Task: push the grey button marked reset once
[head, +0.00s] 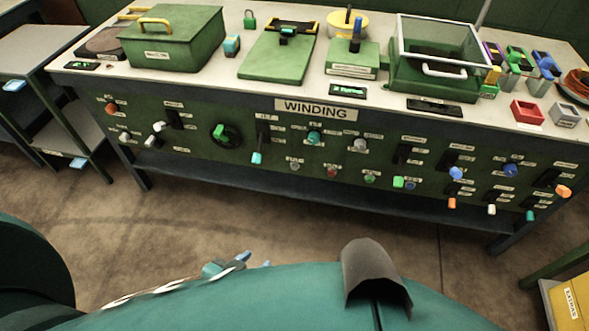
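The dark green WINDING panel (190,145) runs along the bench front and carries several buttons, knobs and levers. A small round grey button (294,165) sits low near its middle, left of a red button (331,172). A larger grey knob (361,144) is higher up. The small labels are too blurred to read, so I cannot confirm which one is marked reset. My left gripper (254,260) is low in front of the bench, well short of the panel. Its two blue fingertips show apart with nothing between them; my body hides part of it. My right gripper is out of view.
The bench top (222,83) holds a green lidded box (175,45), a glass-lidded case (440,75) and small red (527,112) and grey trays. Levers with coloured tips stick out from the panel. Open floor (200,215) lies before it. A yellow box (572,300) stands lower right.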

